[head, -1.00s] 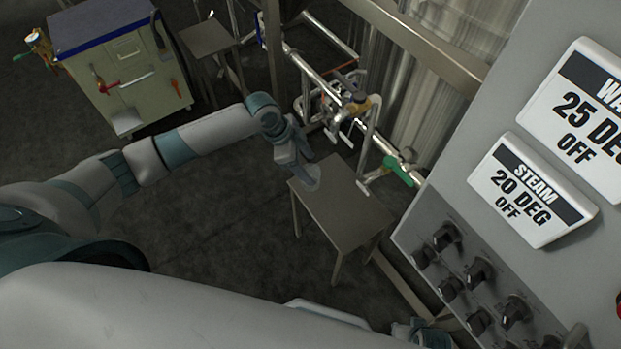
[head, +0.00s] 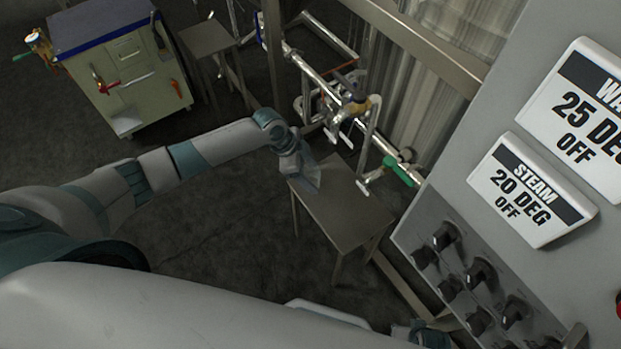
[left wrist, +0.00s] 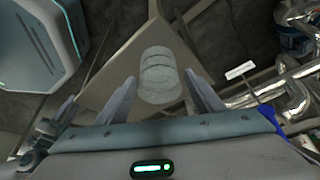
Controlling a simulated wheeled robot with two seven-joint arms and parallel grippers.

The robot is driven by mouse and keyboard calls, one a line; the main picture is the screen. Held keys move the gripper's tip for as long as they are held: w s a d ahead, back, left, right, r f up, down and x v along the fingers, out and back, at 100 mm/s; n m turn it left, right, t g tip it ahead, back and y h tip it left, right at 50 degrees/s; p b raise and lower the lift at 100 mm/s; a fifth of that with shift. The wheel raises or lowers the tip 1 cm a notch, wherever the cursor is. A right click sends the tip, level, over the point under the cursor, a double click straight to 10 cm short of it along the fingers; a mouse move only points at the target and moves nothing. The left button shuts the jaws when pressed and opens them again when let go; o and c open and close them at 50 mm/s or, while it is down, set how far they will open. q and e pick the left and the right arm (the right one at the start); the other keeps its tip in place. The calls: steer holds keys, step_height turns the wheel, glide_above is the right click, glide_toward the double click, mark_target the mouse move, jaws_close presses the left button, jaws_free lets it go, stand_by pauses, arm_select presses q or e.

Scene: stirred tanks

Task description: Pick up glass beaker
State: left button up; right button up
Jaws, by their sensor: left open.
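The glass beaker (left wrist: 160,77) stands on a small metal table (left wrist: 118,85) in the left wrist view, clear and pale, just beyond the gap between my fingers. My left gripper (left wrist: 160,92) is open, with one finger on each side of the beaker's near part. I cannot tell whether a finger touches it. In the head view my left gripper (head: 308,180) is over the back left part of the small table (head: 340,212). The beaker is hard to make out there, hidden or blended with the gripper.
Pipes with a green-handled valve (head: 402,172) run close behind the table. A control panel with knobs (head: 480,270) stands at the right. A second small table (head: 207,40) and a blue-topped cabinet (head: 120,70) are at the back left. Open floor lies left of the table.

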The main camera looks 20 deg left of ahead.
steer(key=shift+w+r, duration=0.15)
arm_select(q)
steer(key=c, duration=1.1)
steer(key=shift+r, duration=0.15)
step_height(320, 180, up, 10)
steer(key=shift+f, duration=0.1)
arm_select(e)
steer(key=shift+f, duration=0.55)
steer(key=shift+r, duration=0.1)
